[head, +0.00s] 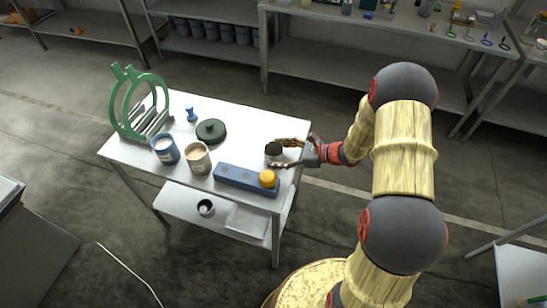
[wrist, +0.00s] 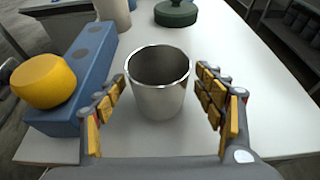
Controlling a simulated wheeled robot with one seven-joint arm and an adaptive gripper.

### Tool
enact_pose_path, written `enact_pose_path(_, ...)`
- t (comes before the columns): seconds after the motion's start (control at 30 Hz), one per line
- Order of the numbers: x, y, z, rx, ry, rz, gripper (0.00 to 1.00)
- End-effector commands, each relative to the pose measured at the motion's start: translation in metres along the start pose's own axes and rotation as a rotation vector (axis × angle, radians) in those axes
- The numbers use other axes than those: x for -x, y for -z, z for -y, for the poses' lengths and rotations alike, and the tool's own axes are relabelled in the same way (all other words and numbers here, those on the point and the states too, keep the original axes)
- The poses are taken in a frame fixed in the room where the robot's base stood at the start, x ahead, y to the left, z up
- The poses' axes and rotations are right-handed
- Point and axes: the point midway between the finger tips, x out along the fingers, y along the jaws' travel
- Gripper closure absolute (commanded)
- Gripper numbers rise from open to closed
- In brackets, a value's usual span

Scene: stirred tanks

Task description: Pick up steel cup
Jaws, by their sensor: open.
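The steel cup (wrist: 158,100) stands upright on the white table, shiny and empty inside as far as I can see. In the head view the cup (head: 273,149) is near the table's right end, dark at its opening. My gripper (wrist: 162,118) is open, with one finger on each side of the cup and gaps visible to both. In the head view my gripper (head: 285,154) reaches in from the right at the cup, level with the tabletop. The cup's lower part is visible between the fingers.
A blue block (head: 240,178) with a yellow knob (head: 267,178) lies close beside the left finger. A beige cup (head: 197,158), a blue cup (head: 165,149), a dark green lid (head: 211,130) and a green ring rack (head: 140,105) stand farther left. The table's back right is clear.

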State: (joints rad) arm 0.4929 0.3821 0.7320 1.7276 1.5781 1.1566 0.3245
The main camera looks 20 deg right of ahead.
Motion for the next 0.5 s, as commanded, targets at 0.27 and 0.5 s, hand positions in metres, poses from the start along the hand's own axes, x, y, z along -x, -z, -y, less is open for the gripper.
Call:
enact_pose_path(0.27, -0.0167, 0.0004, -0.0009, -0.001, -0.001, 0.000, 0.30)
enact_pose_path(0.5, -0.0162, 0.0005, -0.0009, -0.001, -0.001, 0.000, 0.36)
